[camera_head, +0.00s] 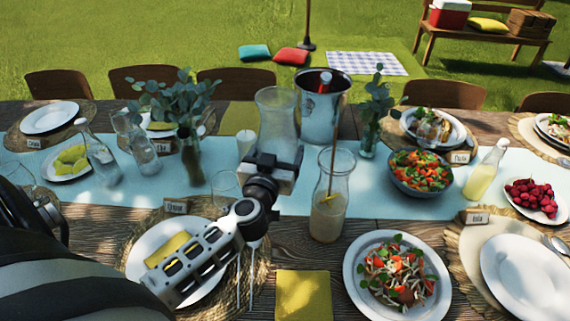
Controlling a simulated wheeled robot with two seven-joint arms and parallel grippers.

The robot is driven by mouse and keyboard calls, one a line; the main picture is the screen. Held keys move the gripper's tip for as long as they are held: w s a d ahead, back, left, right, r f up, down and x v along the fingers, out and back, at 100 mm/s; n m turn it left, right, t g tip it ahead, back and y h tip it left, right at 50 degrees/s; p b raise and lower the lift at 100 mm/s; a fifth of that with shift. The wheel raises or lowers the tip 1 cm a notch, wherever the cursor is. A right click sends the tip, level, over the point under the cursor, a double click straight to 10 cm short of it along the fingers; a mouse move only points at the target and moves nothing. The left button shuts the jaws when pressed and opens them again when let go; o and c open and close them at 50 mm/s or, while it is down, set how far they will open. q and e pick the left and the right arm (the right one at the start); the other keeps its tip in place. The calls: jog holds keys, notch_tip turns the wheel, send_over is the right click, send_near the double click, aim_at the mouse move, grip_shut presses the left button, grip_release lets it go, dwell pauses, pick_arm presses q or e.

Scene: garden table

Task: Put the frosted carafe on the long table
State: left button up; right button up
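The frosted carafe (277,115) is a tall, cloudy, flared glass vessel, upright over the middle of the long table (225,262). My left gripper (274,166) comes in from the lower left, with its fingers at both sides of the carafe's lower part, and looks shut on it. The gripper hides the carafe's base, so I cannot tell whether it touches the table. My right gripper is not in view.
An ice bucket (320,112) with a bottle stands close behind right of the carafe. A clear jug with a stirrer (328,212) stands in front right. Leafy vases, a salad bowl (420,172) and plates crowd the pale runner (300,197).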

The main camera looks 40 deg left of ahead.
pick_arm(q)
jog(key=w+a+f+b, duration=0.2)
jog(key=w+f+b, duration=0.3)
jog(key=f, duration=0.4)
jog(key=shift+w+a, duration=0.25)
jog(key=o, duration=1.2)
jog(key=shift+f, duration=0.4)
jog(key=shift+o, duration=0.8)
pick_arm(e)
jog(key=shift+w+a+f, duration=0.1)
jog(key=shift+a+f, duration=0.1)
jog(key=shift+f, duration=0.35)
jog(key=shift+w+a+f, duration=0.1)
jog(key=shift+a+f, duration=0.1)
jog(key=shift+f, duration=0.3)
pick_arm(q)
jog(key=shift+r, duration=0.15)
jog(key=p+v, duration=0.1)
jog(key=v, duration=1.1)
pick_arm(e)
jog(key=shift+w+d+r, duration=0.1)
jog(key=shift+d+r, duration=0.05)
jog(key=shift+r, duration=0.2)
